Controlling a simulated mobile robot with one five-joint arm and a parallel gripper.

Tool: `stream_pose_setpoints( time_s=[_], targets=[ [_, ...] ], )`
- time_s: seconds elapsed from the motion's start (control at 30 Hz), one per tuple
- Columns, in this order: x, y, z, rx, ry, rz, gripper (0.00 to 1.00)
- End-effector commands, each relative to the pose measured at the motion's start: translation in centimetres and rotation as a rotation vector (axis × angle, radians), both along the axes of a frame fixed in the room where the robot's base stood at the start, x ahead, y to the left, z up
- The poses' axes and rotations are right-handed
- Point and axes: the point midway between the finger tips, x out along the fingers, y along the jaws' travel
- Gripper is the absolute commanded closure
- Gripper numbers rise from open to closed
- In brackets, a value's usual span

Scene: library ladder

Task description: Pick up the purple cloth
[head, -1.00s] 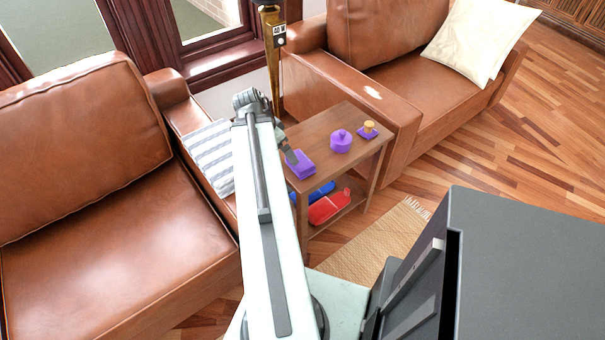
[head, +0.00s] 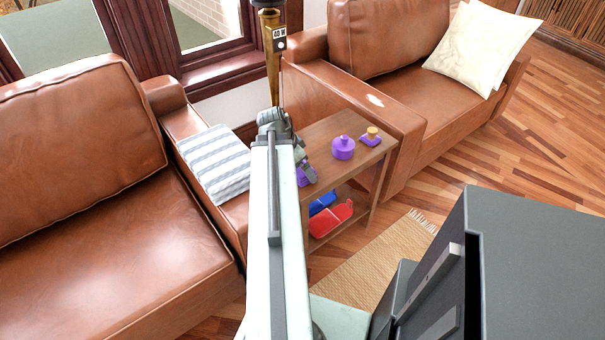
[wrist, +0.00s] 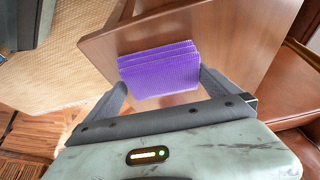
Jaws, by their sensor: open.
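The purple cloth (wrist: 158,69) is folded in a ribbed stack and lies on the wooden side table, near its edge. In the head view a small part of the cloth (head: 304,178) shows; my wrist and gripper hide most of it. My gripper (wrist: 163,80) is open, with one finger near each side of the cloth in the wrist view. The left finger is close to the cloth's left end and the right finger is close to its right end. I cannot tell whether either finger touches it.
On the side table (head: 321,131) stand a purple lidded pot (head: 342,148) and a small yellow-topped item on a purple base (head: 371,136). Blue (head: 322,203) and red (head: 331,218) items lie on its lower shelf. Brown armchairs flank the table. A striped cloth (head: 215,163) covers the left armrest.

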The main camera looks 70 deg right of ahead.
Motion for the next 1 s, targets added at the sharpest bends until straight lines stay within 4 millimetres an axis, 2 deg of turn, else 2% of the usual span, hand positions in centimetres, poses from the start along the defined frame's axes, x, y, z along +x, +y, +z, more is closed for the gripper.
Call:
stream_pose_setpoints(
  time_s=[0.17, 0.27, 0.3, 0.37, 0.67, 0.87, 1.0],
  targets=[
    [0.0, 0.0, 0.1, 0.0, 0.0, 0.0, 0.0],
    [0.0, 0.0, 0.1, 0.0, 0.0, 0.0, 0.25],
    [0.0, 0.0, 0.1, 0.0, 0.0, 0.0, 0.36],
    [0.0, 0.0, 0.1, 0.0, 0.0, 0.0, 0.51],
    [0.0, 0.0, 0.5, 0.0, 0.0, 0.0, 0.51],
    [0.0, 0.0, 3.3, 0.0, 0.0, 0.0, 0.51],
    [-0.1, 0.0, 6.4, 0.0, 0.0, -0.001, 0.51]
  ],
)
